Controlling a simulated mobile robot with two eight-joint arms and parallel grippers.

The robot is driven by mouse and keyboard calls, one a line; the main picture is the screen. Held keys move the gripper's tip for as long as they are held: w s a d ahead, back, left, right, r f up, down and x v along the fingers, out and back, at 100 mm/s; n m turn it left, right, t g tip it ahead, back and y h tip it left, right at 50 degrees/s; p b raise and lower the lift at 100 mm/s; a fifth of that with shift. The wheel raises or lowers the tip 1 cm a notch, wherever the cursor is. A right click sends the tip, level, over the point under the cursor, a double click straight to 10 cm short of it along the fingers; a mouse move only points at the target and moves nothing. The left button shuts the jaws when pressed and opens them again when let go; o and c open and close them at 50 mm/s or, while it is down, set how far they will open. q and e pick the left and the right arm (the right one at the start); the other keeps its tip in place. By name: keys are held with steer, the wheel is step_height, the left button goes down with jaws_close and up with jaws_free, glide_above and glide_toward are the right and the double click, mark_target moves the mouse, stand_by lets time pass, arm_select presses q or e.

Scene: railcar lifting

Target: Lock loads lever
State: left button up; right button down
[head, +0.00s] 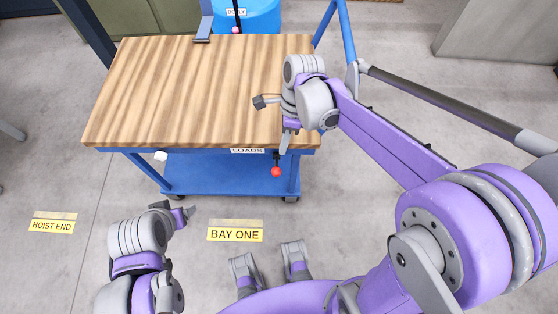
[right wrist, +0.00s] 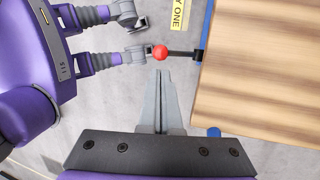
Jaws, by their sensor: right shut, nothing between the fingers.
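The loads lever (head: 276,171) is a black rod with a red ball knob, hanging below the LOADS label (head: 247,151) on the front edge of a wood-topped blue cart (head: 190,90). In the right wrist view the red knob (right wrist: 160,52) is at the end of the rod, which sticks out from the cart's edge. My right gripper (head: 285,146) is shut and empty, close by the lever at the cart's front right corner. In the right wrist view its fingertips (right wrist: 162,75) point at the knob, seemingly just short of it. My left gripper (head: 183,214) is low at left, away from the cart; its jaw state is unclear.
A blue drum labelled DOLLY (head: 255,15) stands behind the cart, with a pink knob (head: 236,30) in front of it. Floor signs read BAY ONE (head: 235,235) and HOIST END (head: 52,226). A blue rail rises at the cart's right.

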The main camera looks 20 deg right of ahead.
mark_target(278, 169)
arm_select(q)
steer(key=shift+f+b, duration=0.4)
steer(key=shift+f, duration=0.1)
arm_select(e)
steer(key=x, duration=0.7)
steer(key=shift+f, duration=0.2)
arm_select(q)
steer(key=shift+a, duration=0.1)
arm_select(e)
steer(key=shift+s, duration=0.1)
